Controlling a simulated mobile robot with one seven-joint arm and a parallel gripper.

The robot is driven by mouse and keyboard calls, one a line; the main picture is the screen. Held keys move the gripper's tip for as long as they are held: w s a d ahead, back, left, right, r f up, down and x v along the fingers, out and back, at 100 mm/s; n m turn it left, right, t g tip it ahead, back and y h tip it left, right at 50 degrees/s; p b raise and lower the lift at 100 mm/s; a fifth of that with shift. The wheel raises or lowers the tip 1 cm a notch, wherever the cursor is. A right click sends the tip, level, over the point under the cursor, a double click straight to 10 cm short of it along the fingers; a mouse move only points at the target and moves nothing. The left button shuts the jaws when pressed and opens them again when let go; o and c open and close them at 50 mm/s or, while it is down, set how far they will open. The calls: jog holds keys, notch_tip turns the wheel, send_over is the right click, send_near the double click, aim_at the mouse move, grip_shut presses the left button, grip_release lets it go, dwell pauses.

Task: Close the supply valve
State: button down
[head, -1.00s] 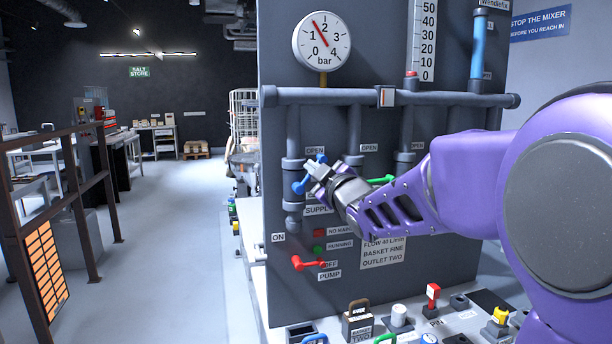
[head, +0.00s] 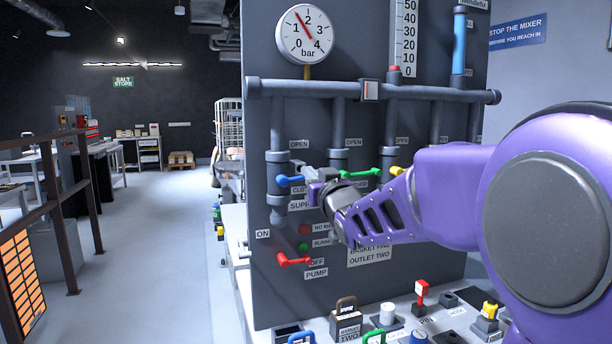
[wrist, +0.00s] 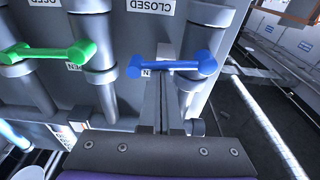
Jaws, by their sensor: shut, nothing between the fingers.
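The supply valve's blue lever (head: 290,181) is on the leftmost vertical pipe, between an OPEN label (head: 299,144) above and a partly covered CLOSED label below. It points right, about level. In the wrist view, the blue lever (wrist: 170,67) lies across the fingers, with the CLOSED label (wrist: 151,7) upside down at the top. The SUPPLY label (head: 300,205) is partly hidden by my gripper.
A green lever (head: 360,173) is just right of my gripper, with a yellow lever (head: 396,169) beyond it. A red pump lever (head: 294,260) sits below. A bench with a padlock-like block (head: 346,318) and small fittings runs along the panel's foot. The aisle at left is clear.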

jog(key=shift+f+m, duration=0.2)
jog(key=shift+m, duration=0.1)
dwell(0.4)
